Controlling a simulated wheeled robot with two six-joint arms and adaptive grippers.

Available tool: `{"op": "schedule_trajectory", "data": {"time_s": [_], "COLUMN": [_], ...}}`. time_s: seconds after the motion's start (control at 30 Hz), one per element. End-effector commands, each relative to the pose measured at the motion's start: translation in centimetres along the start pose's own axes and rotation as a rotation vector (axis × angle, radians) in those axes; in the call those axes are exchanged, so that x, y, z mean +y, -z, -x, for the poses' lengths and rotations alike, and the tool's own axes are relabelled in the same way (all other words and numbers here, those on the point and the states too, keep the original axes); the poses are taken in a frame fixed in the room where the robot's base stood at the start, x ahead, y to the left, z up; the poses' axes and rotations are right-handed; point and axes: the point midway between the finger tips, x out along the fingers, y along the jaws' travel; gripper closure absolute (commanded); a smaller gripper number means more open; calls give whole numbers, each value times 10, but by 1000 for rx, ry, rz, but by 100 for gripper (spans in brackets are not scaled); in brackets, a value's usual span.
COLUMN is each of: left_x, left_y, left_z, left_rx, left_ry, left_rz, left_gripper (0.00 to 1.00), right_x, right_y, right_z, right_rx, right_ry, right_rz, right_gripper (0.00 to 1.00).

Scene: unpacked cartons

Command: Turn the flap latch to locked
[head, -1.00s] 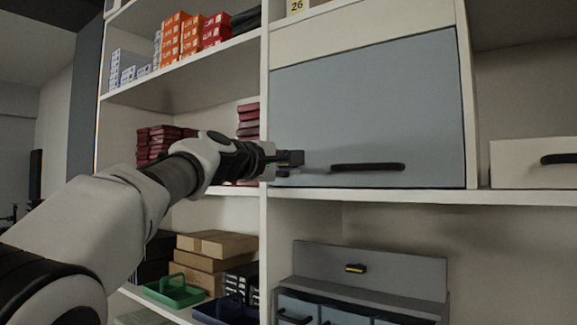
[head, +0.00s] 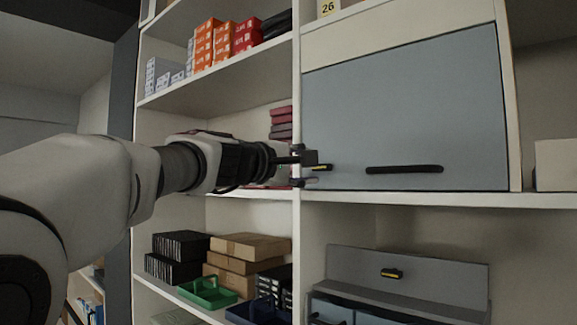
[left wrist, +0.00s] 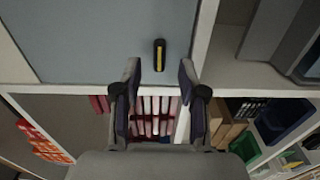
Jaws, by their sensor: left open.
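The flap (head: 405,115) is a blue-grey panel, closed in its shelf bay, with a black bar handle (head: 404,169) low on it. The flap latch (head: 321,167) is a small black piece with a yellow stripe, lying horizontal at the flap's lower left corner. In the left wrist view the latch (left wrist: 159,55) sits just beyond the gap between my fingertips. My left gripper (head: 307,169) is open and empty at the latch, one finger above and one below; it also shows in the left wrist view (left wrist: 159,72). I cannot tell whether it touches. My right gripper is out of view.
A grey drawer unit (head: 408,264) with a similar yellow-striped piece (head: 391,273) stands on the shelf below. Left of the upright divider (head: 297,100) are orange boxes (head: 203,45), red items (head: 281,125), brown cartons (head: 250,247) and a green basket (head: 207,292).

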Motion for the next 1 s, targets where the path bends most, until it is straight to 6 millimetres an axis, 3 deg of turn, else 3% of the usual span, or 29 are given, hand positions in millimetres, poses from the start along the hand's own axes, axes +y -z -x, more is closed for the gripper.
{"op": "schedule_trajectory", "data": {"time_s": [0.1,0.3,0.8,0.87,0.93,1.0], "left_x": [1,0,-3,-13,-38,-78], "left_y": [0,0,1,4,15,31], "left_z": [32,59,60,54,42,24], "left_rx": [1,-1,-1,-1,-1,0], "left_ry": [0,0,4,17,50,101], "left_rz": [1,-1,1,11,37,82], "left_gripper": [58,58,58,58,58,58], "right_x": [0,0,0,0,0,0], "right_y": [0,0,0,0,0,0], "right_z": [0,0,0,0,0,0], "right_rx": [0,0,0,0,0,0], "right_ry": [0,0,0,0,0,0], "right_rz": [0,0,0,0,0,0], "right_gripper": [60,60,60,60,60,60]}}
